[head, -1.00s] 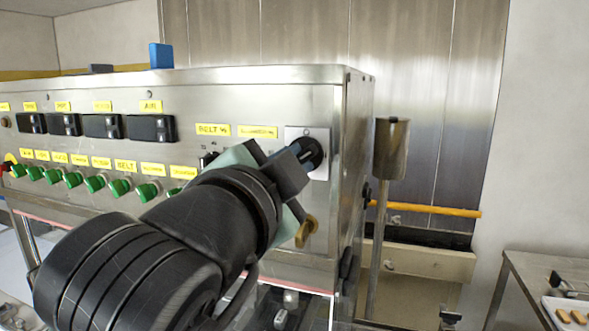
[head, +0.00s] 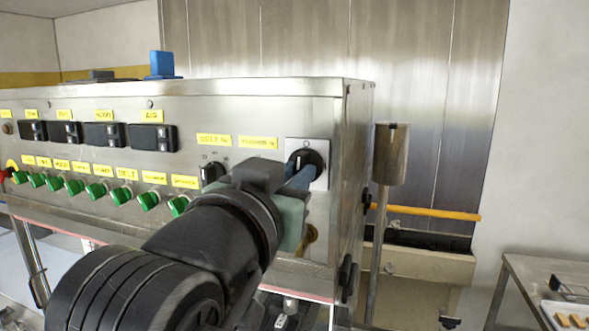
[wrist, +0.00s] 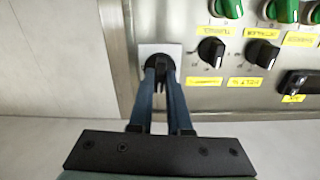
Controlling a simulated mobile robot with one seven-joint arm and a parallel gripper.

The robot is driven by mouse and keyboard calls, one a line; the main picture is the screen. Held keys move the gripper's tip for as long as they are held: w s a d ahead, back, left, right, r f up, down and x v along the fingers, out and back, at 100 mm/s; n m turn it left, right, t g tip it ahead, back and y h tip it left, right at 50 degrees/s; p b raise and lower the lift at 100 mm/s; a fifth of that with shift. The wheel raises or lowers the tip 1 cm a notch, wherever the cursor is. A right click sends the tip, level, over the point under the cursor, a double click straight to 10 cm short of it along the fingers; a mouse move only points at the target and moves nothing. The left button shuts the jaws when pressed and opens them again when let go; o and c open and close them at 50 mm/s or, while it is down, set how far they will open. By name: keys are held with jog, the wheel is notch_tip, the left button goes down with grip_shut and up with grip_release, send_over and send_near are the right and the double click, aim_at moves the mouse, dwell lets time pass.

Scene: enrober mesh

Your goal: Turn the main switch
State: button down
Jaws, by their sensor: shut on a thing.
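The main switch (head: 312,160) is a black rotary knob on a square light plate at the right end of the steel control panel. In the wrist view the switch (wrist: 159,64) sits at the top centre. My gripper (head: 299,176) reaches it from the lower left in the head view. In the wrist view the blue-grey fingers of my gripper (wrist: 160,78) close on the knob's handle from both sides. The arm hides part of the panel below the switch, and the fingers cover part of the knob.
A brass-coloured part (head: 308,238) sits below the switch. A metal post (head: 391,155) stands right of the cabinet.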

jog(key=shift+n, duration=0.6)
jog(key=c, duration=0.9)
grip_release()
jog(key=shift+o, duration=0.2)
jog(key=b+v, duration=0.4)
jog(key=v, duration=0.9)
